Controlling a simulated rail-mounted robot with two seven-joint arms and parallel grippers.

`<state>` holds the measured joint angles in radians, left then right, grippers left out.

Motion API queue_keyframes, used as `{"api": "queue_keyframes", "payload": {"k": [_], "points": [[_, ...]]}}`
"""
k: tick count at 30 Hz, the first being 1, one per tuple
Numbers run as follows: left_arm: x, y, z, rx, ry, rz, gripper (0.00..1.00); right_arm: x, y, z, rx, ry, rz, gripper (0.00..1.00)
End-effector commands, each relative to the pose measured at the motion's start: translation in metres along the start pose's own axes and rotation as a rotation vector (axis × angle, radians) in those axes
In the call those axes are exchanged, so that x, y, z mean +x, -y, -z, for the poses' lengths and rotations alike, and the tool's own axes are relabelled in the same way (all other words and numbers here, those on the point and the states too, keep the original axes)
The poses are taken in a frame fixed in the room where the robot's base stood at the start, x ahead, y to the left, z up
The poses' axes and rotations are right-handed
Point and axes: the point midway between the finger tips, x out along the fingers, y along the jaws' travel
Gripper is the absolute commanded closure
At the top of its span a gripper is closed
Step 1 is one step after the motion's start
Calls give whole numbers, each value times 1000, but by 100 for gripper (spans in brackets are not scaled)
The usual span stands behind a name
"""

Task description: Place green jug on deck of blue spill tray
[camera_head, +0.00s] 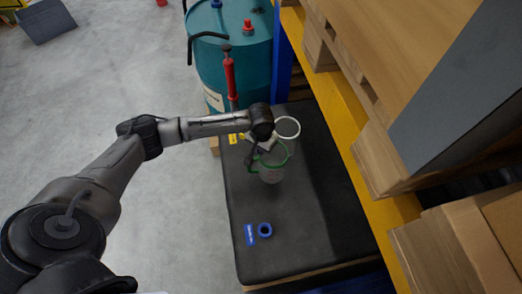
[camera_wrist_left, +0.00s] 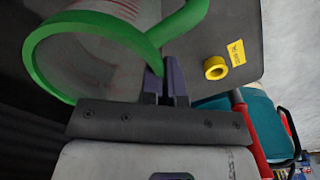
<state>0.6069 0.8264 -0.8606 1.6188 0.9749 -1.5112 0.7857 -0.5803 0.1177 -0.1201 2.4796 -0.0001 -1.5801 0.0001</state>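The green jug (camera_head: 271,172), clear with a green rim and handle, is over the black-topped surface (camera_head: 300,225). It fills the upper left of the left wrist view (camera_wrist_left: 92,62), where its base is not visible. My left gripper (camera_head: 254,158) is at the jug's rim by the handle. In the left wrist view its two fingers (camera_wrist_left: 165,78) are close together with the green edge between them. I cannot tell whether the jug touches the surface. I cannot make out a blue spill tray for certain. My right gripper is not in view.
A white-rimmed clear jug (camera_head: 287,128) stands just behind the green one. A teal drum (camera_head: 235,60) stands behind, yellow-edged shelving (camera_head: 360,150) at right.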

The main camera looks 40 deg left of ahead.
Motion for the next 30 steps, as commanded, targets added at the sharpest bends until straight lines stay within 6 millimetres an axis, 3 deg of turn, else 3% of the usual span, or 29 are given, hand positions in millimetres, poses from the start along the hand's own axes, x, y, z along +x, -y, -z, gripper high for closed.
{"api": "queue_keyframes", "payload": {"k": [4, 16, 24, 30], "points": [[17, 0, 0, 0, 1, 0, 100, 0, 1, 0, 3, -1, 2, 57], [20, 0, 0, 0, 1, -1, 100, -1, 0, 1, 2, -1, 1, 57], [20, 0, 0, 0, 1, 0, 72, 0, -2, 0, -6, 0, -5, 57], [20, 0, 0, 0, 0, 0, 72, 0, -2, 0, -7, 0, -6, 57]]}}
